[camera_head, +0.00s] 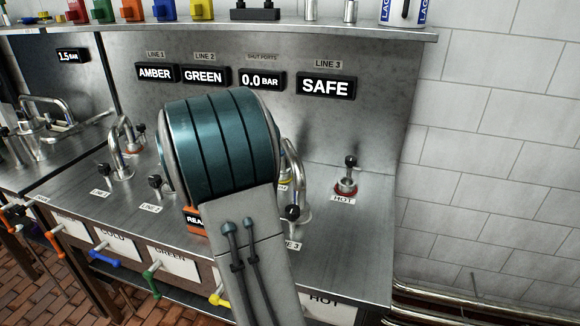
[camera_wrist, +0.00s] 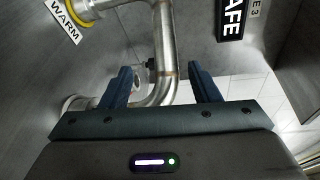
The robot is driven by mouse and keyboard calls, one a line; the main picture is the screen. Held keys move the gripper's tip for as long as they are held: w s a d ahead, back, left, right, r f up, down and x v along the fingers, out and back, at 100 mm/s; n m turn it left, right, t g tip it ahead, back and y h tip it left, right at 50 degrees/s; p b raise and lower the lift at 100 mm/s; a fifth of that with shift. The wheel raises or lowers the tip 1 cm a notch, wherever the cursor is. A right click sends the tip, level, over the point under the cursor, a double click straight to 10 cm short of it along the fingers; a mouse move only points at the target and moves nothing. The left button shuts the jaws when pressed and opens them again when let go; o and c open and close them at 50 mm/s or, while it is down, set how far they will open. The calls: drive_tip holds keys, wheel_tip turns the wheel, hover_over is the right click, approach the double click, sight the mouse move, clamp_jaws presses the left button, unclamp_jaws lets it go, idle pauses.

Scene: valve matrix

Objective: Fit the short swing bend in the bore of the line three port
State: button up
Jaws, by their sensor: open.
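A curved steel swing bend (camera_wrist: 163,62) fills the middle of the wrist view. My gripper (camera_wrist: 165,82) is open, with one blue finger on each side of the pipe; contact cannot be told. One end of the bend runs to the yellow-ringed WARM port (camera_wrist: 78,12); the other curves down to a steel collar (camera_wrist: 75,103) at lower left. Whether either end is seated cannot be told. In the head view, part of the bend (camera_head: 293,160) shows right of my arm, above the line three port (camera_head: 304,214). My arm hides the gripper there.
A black-knobbed valve (camera_head: 292,213) stands by line three. The red-ringed HOT port (camera_head: 346,190) is to the right, with bare counter around it. Displays on the back panel read AMBER, GREEN, 0.0 BAR and SAFE (camera_head: 326,86). Other steel bends (camera_head: 120,150) stand at left.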

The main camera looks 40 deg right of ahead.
sight(290, 153)
drive_tip(key=shift+w+r+p+x, duration=0.15)
drive_tip(key=shift+p+x, duration=0.15)
drive_tip(key=shift+x, duration=1.2)
drive_tip(key=shift+r+p+x, duration=0.15)
drive_tip(key=shift+p+x, duration=0.1)
drive_tip(key=shift+x, duration=1.2)
drive_tip(key=shift+w+r+p+x, duration=0.1)
drive_tip(key=shift+p+x, duration=0.2)
drive_tip(key=shift+x, duration=1.2)
drive_tip(key=c, duration=1.2)
clamp_jaws()
drive_tip(key=shift+r, duration=0.15)
